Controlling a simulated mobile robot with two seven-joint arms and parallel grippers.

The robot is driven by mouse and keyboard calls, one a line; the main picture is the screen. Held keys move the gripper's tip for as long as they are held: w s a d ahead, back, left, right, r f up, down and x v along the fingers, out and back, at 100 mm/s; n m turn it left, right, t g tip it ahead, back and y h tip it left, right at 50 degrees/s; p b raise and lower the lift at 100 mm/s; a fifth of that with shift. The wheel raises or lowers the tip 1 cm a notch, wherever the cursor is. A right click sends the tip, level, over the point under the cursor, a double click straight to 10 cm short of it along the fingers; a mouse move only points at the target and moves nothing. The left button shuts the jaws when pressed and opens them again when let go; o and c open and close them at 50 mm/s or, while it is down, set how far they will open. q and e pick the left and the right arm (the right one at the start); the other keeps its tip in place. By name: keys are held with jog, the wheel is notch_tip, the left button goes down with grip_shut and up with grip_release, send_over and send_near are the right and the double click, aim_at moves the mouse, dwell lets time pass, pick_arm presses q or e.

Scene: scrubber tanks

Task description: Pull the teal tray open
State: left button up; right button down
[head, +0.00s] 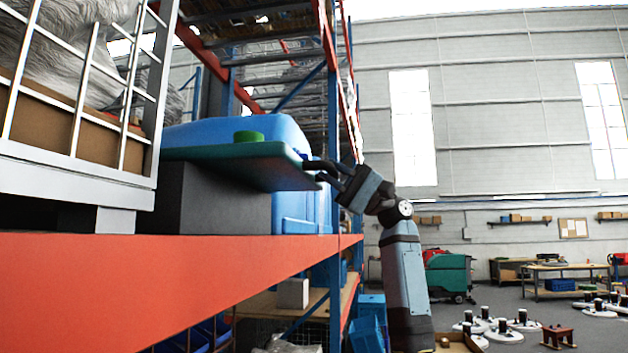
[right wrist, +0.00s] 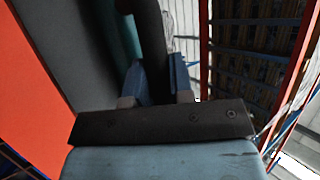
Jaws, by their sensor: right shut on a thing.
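The teal tray (head: 235,152) is a flat slab lying on top of a dark grey box on the red-beamed shelf. Its right end sticks out past the box. A small green round piece (head: 249,136) sits on it. My right gripper (head: 318,170) is at the tray's right end, shut on it. In the right wrist view the gripper (right wrist: 160,85) has its two blue-grey fingers on either side of a dark curved bar (right wrist: 151,35), apparently the tray's handle. A teal strip of the tray (right wrist: 122,38) shows left of the bar. My left gripper is out of view.
The dark grey box (head: 218,200) stands on the shelf's red beam (head: 170,275). A blue container (head: 302,207) is behind it. A white wire cage (head: 75,165) is close on the left. Open floor with scrubber parts (head: 500,328) lies to the right.

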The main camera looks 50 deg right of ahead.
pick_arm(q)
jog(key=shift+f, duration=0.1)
pick_arm(e)
jog(key=shift+s+d, duration=0.15)
jog(key=shift+s, duration=0.1)
jog(key=c, duration=1)
grip_release()
jog(key=shift+c, duration=0.2)
jog(key=shift+f, duration=0.1)
